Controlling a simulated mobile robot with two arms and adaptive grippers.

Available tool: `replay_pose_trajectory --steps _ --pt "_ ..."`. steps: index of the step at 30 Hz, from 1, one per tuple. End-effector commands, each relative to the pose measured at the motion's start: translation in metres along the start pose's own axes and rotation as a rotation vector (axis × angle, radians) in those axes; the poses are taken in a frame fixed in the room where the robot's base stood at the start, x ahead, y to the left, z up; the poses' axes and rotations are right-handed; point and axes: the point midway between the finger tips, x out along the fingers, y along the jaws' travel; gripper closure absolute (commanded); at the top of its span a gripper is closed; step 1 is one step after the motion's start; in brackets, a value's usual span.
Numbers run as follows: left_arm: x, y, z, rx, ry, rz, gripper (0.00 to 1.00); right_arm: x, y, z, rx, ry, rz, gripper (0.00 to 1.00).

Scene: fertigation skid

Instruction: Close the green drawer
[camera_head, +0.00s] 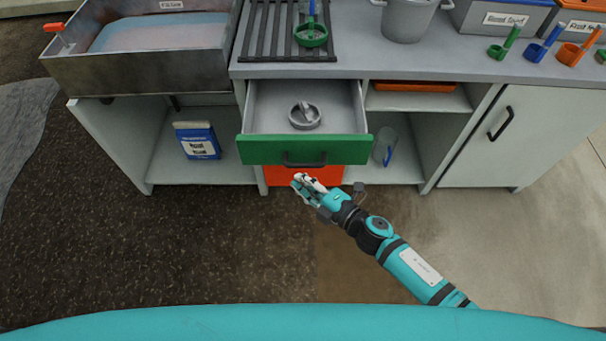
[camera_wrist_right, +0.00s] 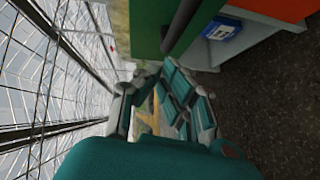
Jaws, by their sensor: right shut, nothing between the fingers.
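The green drawer (camera_head: 250,150) is pulled out from the grey cabinet in the head view, with its inside showing. A round grey metal part (camera_head: 305,115) lies in it. A dark bar handle (camera_head: 304,160) is on its green front. My right gripper (camera_head: 302,180) is shut and empty, just in front of and near the handle. Whether it touches the drawer front I cannot tell. In the right wrist view the green front (camera_wrist_right: 150,30) and its dark handle (camera_wrist_right: 188,25) are beyond the fingers (camera_wrist_right: 150,95). My left gripper does not show.
An orange drawer front (camera_head: 280,177) sits shut below the green one. The counter above holds a black rack (camera_head: 262,30), a grey bucket (camera_head: 405,20) and labelled boxes. A blue and white bag (camera_head: 198,140) stands on the left shelf. The floor in front is clear.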

Motion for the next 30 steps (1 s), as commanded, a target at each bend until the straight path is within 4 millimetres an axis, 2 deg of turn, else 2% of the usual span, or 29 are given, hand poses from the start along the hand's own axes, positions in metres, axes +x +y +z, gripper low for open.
replay_pose_trajectory --steps 6,22,26,30 --pt "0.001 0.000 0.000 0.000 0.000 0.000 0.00 0.013 0.000 0.012 0.002 0.002 0.001 1.00" --pt "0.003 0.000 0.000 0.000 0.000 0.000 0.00 0.018 0.001 0.017 0.000 0.002 0.001 1.00" --pt "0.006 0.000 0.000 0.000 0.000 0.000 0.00 0.028 0.004 0.027 -0.002 0.002 0.002 1.00" --pt "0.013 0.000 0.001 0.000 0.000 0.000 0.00 0.047 0.009 0.046 -0.002 0.001 0.004 1.00"
